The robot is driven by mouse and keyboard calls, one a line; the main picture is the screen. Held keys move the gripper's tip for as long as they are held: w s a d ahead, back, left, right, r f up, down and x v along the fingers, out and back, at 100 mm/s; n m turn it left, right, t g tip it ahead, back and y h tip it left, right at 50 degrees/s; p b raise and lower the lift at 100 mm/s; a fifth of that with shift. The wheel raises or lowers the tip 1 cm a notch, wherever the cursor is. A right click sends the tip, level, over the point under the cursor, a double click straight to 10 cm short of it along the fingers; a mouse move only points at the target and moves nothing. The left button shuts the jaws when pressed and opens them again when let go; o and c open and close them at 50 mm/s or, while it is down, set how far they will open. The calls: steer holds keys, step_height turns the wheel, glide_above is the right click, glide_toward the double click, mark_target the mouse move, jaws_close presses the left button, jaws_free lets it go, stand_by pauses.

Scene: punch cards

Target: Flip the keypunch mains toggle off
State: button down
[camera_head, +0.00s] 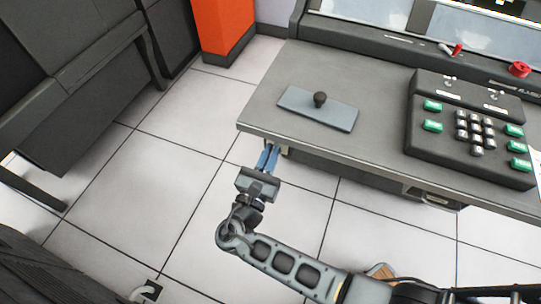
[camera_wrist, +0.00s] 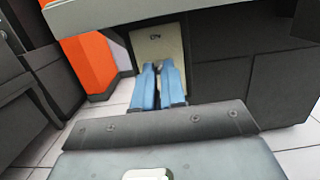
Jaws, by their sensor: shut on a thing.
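The keypunch desk (camera_head: 225,110) is grey, and a pale switch plate (camera_wrist: 172,42) is set under its front edge. A small dark marking, too small to read surely, is near the plate's top. My gripper (camera_head: 270,149) is at the desk's front left corner, below the top's edge. In the wrist view its blue fingers (camera_wrist: 157,67) are close together in front of the plate, shut on the mains toggle.
On the desk are a grey plate with a dark knob (camera_head: 320,99) and a keypad (camera_head: 470,130) with green keys. A red knob (camera_head: 519,69) is at the back right. An orange column (camera_head: 223,30) stands behind. Tiled floor (camera_head: 150,170) lies free at left.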

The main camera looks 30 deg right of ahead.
steer(key=f+t+h+b, duration=0.1)
steer(key=h+b, duration=0.1)
steer(key=b, duration=0.1)
steer(key=f+t+h+b, duration=0.1)
steer(key=h+b, duration=0.1)
steer(key=b, duration=0.1)
steer(key=f+t+h+b, duration=0.1)
steer(key=t+b, duration=0.1)
steer(key=b, duration=0.2)
steer(key=shift+w+d+h, duration=0.2)
steer(key=shift+d+h, duration=0.05)
steer(key=shift+h, duration=0.15)
steer(key=shift+r, duration=0.1)
steer(key=c, duration=1.2)
jaws_free()
